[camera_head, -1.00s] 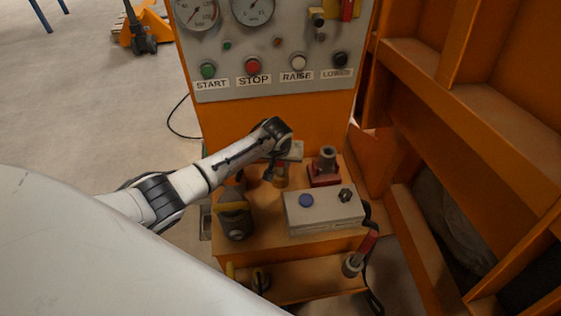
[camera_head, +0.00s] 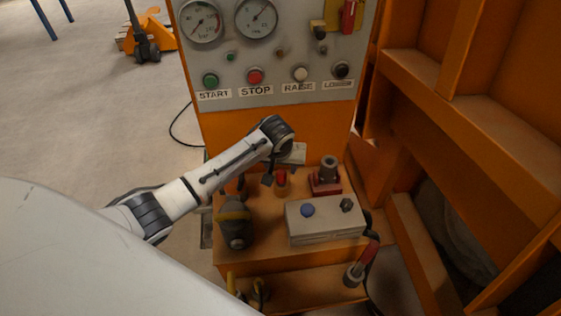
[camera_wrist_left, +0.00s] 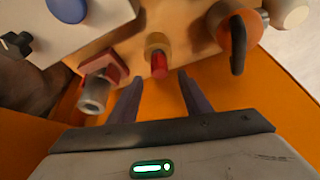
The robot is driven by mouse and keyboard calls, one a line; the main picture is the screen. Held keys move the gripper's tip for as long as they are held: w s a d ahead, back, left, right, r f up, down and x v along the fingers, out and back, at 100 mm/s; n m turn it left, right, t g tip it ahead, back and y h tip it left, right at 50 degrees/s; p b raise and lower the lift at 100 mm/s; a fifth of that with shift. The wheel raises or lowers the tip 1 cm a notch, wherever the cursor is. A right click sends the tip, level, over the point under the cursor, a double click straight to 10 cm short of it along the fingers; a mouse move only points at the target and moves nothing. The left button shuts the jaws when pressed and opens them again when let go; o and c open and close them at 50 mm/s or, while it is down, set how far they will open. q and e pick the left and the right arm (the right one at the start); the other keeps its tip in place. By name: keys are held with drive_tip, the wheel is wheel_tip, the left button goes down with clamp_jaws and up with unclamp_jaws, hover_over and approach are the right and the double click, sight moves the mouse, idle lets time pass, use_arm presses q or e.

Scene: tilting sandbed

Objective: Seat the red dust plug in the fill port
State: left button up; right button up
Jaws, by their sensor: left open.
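The red dust plug (camera_head: 282,177) stands upright on the orange ledge, below my left gripper. In the left wrist view the red plug (camera_wrist_left: 159,66) sits in a brass-coloured collar (camera_wrist_left: 158,42); I cannot tell how deeply. This collar may be the fill port. My left gripper (camera_head: 279,172) comes in from the left. In the wrist view its two dark fingers (camera_wrist_left: 159,77) are apart, one on each side of the plug, with visible gaps and no contact. My right gripper is in neither view.
A red-based fitting with a grey cylinder (camera_head: 328,175) stands right of the plug. A grey box (camera_head: 325,224) with a blue button lies in front. A dark, yellow-banded part (camera_head: 236,225) stands left. The control panel (camera_head: 270,92) rises behind; an orange frame (camera_head: 440,150) bounds the right.

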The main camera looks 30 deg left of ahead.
use_arm(q)
drive_tip(key=shift+v, duration=2)
drive_tip(key=s+d+n+h, duration=0.55)
drive_tip(key=s+d, duration=0.35)
drive_tip(key=s, duration=0.3)
drive_tip(key=s+d+f+m+t+y, duration=0.1)
drive_tip(key=s+f+m+t, duration=0.3)
drive_tip(key=s+f+m, duration=0.6)
drive_tip(key=s+m, duration=0.1)
drive_tip(key=s, duration=0.3)
drive_tip(key=shift+s+d+f+m, duration=0.2)
drive_tip(key=shift+f+m, duration=0.1)
drive_tip(key=shift+m, duration=0.05)
drive_tip(key=shift+y, duration=0.25)
